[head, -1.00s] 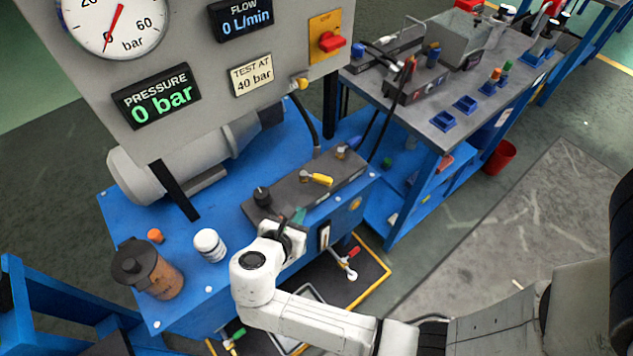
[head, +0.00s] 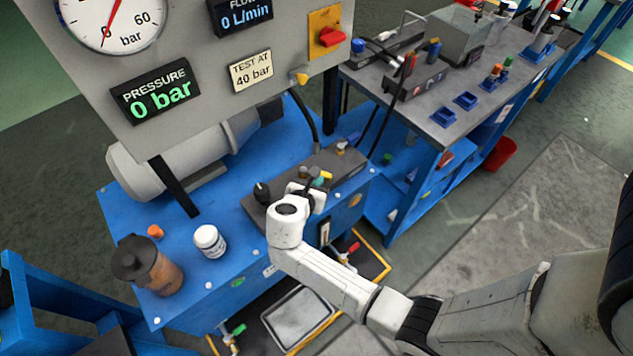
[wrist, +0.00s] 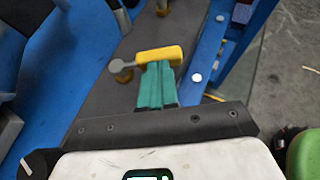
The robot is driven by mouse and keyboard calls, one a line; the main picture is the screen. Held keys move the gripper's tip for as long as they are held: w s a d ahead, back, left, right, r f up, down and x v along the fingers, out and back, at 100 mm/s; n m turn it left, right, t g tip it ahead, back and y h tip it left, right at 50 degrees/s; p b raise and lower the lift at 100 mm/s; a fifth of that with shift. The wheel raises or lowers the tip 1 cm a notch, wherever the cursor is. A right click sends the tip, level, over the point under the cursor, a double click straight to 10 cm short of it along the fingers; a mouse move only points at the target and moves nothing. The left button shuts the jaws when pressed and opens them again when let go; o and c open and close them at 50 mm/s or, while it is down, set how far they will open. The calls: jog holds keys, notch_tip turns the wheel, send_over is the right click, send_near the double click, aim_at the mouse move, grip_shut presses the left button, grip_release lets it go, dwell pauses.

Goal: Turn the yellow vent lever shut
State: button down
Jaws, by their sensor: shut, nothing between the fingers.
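The yellow vent lever (head: 327,175) is on the dark valve block (head: 345,174) of the blue bench. In the wrist view the yellow handle (wrist: 160,54) lies nearly crosswise, with its grey pivot end at the left. My gripper (wrist: 156,82) has its teal fingers together, with nothing between them. The fingertips are right at the near side of the handle; I cannot tell whether they touch it. In the head view my gripper (head: 316,183) partly covers the lever.
A black knob (head: 262,192) stands on the block to the left. A white bottle (head: 209,241) and a brown-and-black container (head: 147,266) stand on the bench. The pressure display (head: 156,91) reads 0 bar. A grey worktable (head: 436,112) is at the right.

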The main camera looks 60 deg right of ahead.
aim_at(327, 174)
jog(key=shift+s+d+r+n+t+p, duration=0.15)
jog(key=shift+d+n+t+p, duration=0.2)
jog(key=shift+n+t+p, duration=0.3)
jog(key=shift+s+d+n+t+y+p, duration=0.2)
jog(key=shift+d+n+t+y+p, duration=0.6)
jog(key=shift+p, duration=0.45)
jog(key=shift+d+n+t+y+p, duration=0.3)
jog(key=shift+d+n+t+p, duration=0.1)
jog(key=shift+n+t+p, duration=0.55)
jog(key=n+t+y, duration=0.1)
jog(key=d+n+y+p, duration=0.1)
jog(key=n, duration=0.1)
jog(key=shift+w+d+t, duration=0.2)
jog(key=shift+d+t, duration=0.1)
jog(key=shift+t, duration=0.1)
jog(key=shift+w+d+p, duration=0.15)
jog(key=shift+w+d, duration=0.15)
jog(key=shift+d, duration=0.25)
jog(key=shift+w+d+p, duration=0.15)
jog(key=shift+w+d, duration=0.15)
jog(key=shift+d, duration=0.25)
jog(key=shift+w+d, duration=0.1)
jog(key=shift+d, duration=0.05)
